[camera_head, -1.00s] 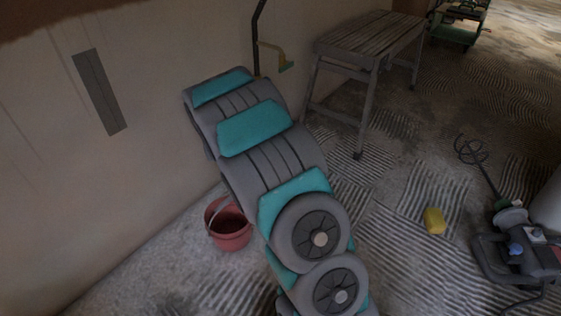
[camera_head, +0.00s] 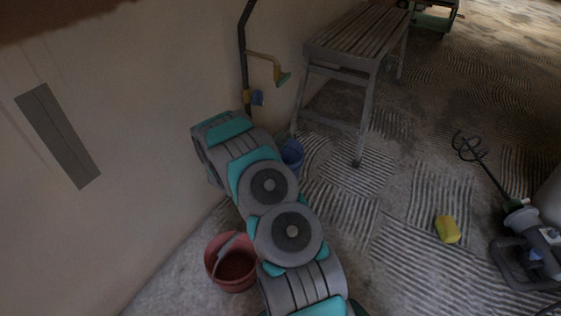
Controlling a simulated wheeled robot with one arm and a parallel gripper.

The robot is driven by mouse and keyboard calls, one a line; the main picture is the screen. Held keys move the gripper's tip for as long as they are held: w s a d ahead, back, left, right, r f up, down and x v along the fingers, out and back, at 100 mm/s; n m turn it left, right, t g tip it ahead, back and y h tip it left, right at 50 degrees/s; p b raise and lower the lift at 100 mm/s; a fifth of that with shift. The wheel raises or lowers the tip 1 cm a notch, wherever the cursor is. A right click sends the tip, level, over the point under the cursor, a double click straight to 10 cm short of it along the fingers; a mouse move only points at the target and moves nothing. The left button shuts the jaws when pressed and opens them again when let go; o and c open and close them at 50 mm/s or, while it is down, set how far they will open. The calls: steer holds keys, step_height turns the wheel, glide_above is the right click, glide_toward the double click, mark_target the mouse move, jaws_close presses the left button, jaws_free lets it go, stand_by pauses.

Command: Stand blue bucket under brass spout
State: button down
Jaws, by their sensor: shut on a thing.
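The blue bucket (camera_head: 293,156) shows in the head view just right of the far end of my arm, which covers its left part. It looks upright and lower in the picture than the brass spout (camera_head: 263,55). The spout juts right from a dark pipe on the wall and ends in a green tip. I cannot tell whether the bucket touches the floor or is directly below the tip. My gripper is hidden behind my arm links.
A red bucket (camera_head: 229,275) stands left of my arm by the wall. A wooden bench (camera_head: 340,45) stands right of the spout. A yellow sponge-like block (camera_head: 447,229) and a mixer (camera_head: 530,235) are at right. Ridged floor between is clear.

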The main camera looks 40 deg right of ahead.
step_height(320, 180, down, 7)
steer(key=shift+f+b, duration=0.2)
steer(key=shift+b, duration=0.2)
steer(key=c, duration=0.8)
jaws_free()
steer(key=shift+o, duration=0.2)
steer(key=shift+p+v, duration=0.5)
steer(key=shift+v, duration=3.25)
